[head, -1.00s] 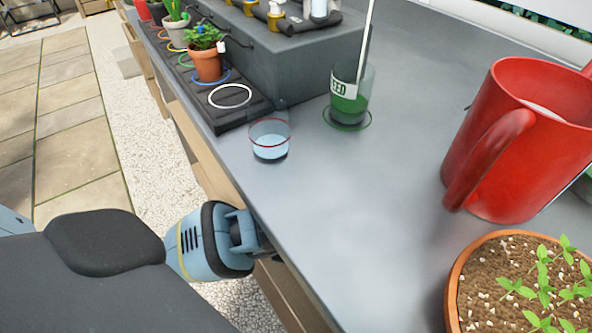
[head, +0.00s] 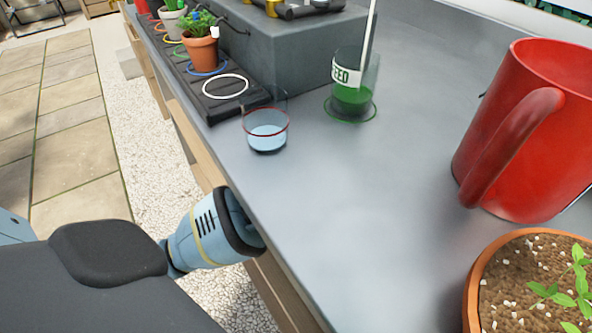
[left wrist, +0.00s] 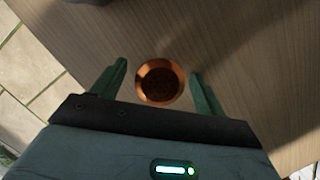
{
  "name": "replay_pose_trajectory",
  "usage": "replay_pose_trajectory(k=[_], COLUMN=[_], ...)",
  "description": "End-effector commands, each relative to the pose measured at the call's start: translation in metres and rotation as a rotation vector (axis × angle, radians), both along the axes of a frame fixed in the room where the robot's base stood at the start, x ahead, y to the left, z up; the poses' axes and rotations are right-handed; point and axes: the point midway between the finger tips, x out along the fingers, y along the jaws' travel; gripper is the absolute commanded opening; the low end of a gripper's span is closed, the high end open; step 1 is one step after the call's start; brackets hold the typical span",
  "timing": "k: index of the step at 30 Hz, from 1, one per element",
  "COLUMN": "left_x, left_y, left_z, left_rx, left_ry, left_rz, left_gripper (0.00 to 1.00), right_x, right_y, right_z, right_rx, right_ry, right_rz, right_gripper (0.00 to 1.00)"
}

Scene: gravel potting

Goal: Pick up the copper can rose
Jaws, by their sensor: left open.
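The copper can rose (left wrist: 158,84) shows in the left wrist view as a round copper ring with a dark, speckled middle. It rests on a wood-grained surface (left wrist: 235,45). My left gripper (left wrist: 158,68) is open, with one green finger on each side of the rose and a gap to each. In the head view my left gripper's body (head: 212,228) is at the front edge of the worktop; its fingers are hidden there. The rose does not show in the head view. My right gripper is not in view.
On the grey worktop (head: 300,215) stand a glass of water (head: 267,138), a green feed beaker (head: 352,95), a big red can or mug (head: 515,140) and a seedling pot (head: 515,285). Potted plants (head: 200,50) line a dark tray. Wooden drawer fronts (head: 275,290) lie below the edge.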

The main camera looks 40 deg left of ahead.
Motion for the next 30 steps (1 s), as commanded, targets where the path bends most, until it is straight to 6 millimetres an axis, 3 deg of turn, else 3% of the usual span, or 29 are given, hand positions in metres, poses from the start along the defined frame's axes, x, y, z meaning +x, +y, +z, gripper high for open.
replay_pose_trajectory(k=[5,16,25,30], left_x=[0.0,0.0,0.0,0.001], left_y=[0.0,0.0,0.0,0.0], left_z=[0.001,0.001,0.003,0.016], left_rx=[-0.001,-0.001,0.0,-0.001], left_ry=[-0.001,-0.001,-0.002,-0.005], left_rz=[0.001,0.001,0.001,0.001], left_gripper=[0.73,0.25,0.25,0.25], right_x=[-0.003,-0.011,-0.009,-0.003], right_y=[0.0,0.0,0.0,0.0], right_z=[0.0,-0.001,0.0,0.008], right_rx=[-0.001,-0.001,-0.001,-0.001], right_ry=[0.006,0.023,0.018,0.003], right_rz=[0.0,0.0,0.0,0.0], right_gripper=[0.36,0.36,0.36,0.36])
